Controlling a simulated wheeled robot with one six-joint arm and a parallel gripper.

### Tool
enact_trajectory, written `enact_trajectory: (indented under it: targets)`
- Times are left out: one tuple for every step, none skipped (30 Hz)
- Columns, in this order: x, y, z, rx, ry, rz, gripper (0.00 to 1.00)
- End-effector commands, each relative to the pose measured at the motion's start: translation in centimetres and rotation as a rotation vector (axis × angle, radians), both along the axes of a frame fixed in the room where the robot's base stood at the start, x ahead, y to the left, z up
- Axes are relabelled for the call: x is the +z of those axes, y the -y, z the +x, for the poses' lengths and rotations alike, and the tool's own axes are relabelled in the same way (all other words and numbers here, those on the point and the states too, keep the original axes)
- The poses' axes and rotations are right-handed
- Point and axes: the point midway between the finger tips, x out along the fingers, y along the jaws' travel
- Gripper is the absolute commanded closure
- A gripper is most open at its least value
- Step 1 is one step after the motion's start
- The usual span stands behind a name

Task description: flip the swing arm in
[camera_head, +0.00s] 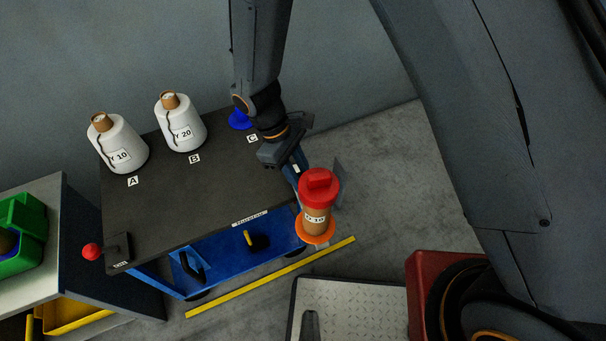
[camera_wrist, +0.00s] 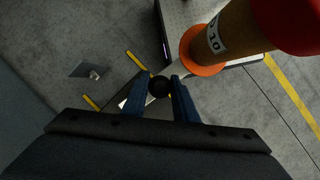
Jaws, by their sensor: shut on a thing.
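The swing arm shows in the wrist view as a pale metal bar (camera_wrist: 134,102) with a round black knob (camera_wrist: 159,86). My gripper (camera_wrist: 160,90) has its two blue fingers on either side of the knob and is shut on it. In the head view my gripper (camera_head: 297,180) is at the cart's right end, and the knob is hidden there. A brown spool (camera_head: 316,221) with a red top (camera_head: 319,185) stands on an orange disc (camera_head: 314,238) beside my gripper, out past the cart's right edge. The disc (camera_wrist: 197,57) also shows in the wrist view.
The blue cart's dark top (camera_head: 190,210) carries two white bobbins (camera_head: 118,143) (camera_head: 182,124) at A and B, and a blue holder (camera_head: 240,120) at C. A red knob (camera_head: 92,251) sticks out left. A yellow floor strip (camera_head: 270,277) runs in front.

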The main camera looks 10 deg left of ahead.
Motion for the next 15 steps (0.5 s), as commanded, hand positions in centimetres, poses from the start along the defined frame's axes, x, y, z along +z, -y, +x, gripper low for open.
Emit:
enact_trajectory:
  targets:
    - [0.1,-0.1,0.0,-0.023,0.0,0.0,1.0]
    - [0.1,-0.2,-0.1,-0.038,-0.001,-0.001,1.0]
    - [0.1,-0.3,-0.1,-0.058,0.0,0.0,1.0]
    - [0.1,-0.4,-0.1,-0.072,0.001,0.0,1.0]
    - [0.1,-0.5,-0.1,-0.087,0.0,0.0,1.0]
    - [0.2,-0.6,-0.1,-0.108,0.001,0.001,1.0]
    - [0.2,-0.7,-0.2,-0.123,0.001,0.0,1.0]
    - [0.1,-0.8,-0.2,-0.138,0.001,0.001,1.0]
    - [0.1,-0.9,-0.3,-0.158,0.001,0.001,1.0]
    - [0.1,-1.0,-0.3,-0.173,0.001,0.0,1.0]
    - [0.1,-1.1,-0.3,-0.188,0.001,0.001,1.0]
    - [0.1,-1.2,-0.3,-0.209,0.002,0.0,1.0]
    - [0.1,-1.3,-0.3,-0.224,0.001,0.001,1.0]
    - [0.1,-1.4,-0.3,-0.238,0.001,0.0,1.0]
    - [0.1,-1.5,-0.4,-0.258,0.001,0.0,1.0]
